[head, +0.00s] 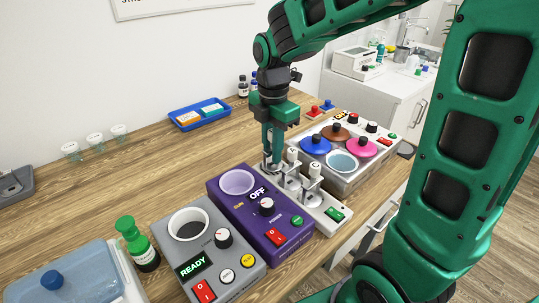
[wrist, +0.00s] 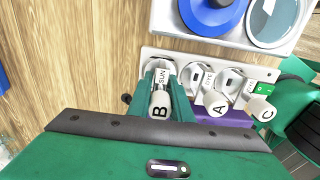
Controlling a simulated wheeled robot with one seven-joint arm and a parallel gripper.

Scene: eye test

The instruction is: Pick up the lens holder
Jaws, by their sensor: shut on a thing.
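My gripper (head: 273,160) reaches down to the far end of a white strip-shaped stand (head: 332,228). In the wrist view my gripper (wrist: 163,80) is shut on a white-topped holder (wrist: 160,104) marked B, with a SUN label near its foot. The holder is between the two green fingers, which hide its sides. It seems to be still at its round seat; I cannot tell whether it is lifted. Two like holders, A (wrist: 217,105) and C (wrist: 261,108), stand in the same stand, to the right in the wrist view. Which piece is the lens holder is not labelled.
A purple box (head: 222,205) marked OFF stands close beside the stand; a grey box (head: 238,262) marked READY is nearer. A pale unit (head: 382,158) with coloured lids is on the other side. A green-capped bottle (head: 147,258) and blue tray (head: 198,124) stand left.

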